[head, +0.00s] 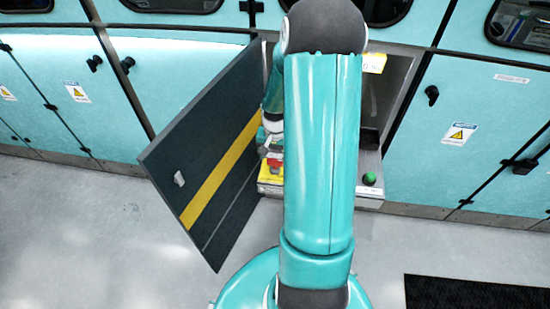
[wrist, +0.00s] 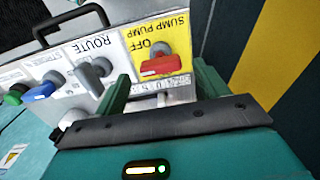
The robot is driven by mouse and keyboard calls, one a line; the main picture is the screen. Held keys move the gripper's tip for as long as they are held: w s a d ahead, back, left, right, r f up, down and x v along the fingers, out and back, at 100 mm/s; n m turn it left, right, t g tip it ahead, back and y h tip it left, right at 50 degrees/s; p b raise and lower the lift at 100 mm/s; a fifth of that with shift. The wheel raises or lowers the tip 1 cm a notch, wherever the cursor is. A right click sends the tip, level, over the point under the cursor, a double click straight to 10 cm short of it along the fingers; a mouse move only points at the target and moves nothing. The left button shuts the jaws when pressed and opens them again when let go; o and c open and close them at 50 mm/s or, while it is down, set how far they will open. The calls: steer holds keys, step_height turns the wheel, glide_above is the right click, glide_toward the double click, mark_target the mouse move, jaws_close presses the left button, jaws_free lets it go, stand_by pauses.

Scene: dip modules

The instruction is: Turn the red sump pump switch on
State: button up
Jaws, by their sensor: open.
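The red sump pump switch (wrist: 162,65) is a red handle on a yellow plate (wrist: 150,35) in the wrist view. The plate reads SUMP PUMP and OFF, upside down in this view. The handle lies roughly across the plate. My gripper (wrist: 161,73) is open, with one green finger on each side of the red handle. I cannot tell whether either finger touches it.
An open dark door (head: 195,150) with a yellow stripe stands left of my arm. Beside the switch are a grey ROUTE switch (wrist: 92,75), a blue knob (wrist: 40,91) and a green button (wrist: 15,95). A black handle (wrist: 75,18) rises behind the panel.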

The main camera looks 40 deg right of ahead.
mark_target(275, 165)
steer(key=shift+f, duration=1.05)
steer(key=shift+c, duration=0.4)
steer(key=c, duration=0.9)
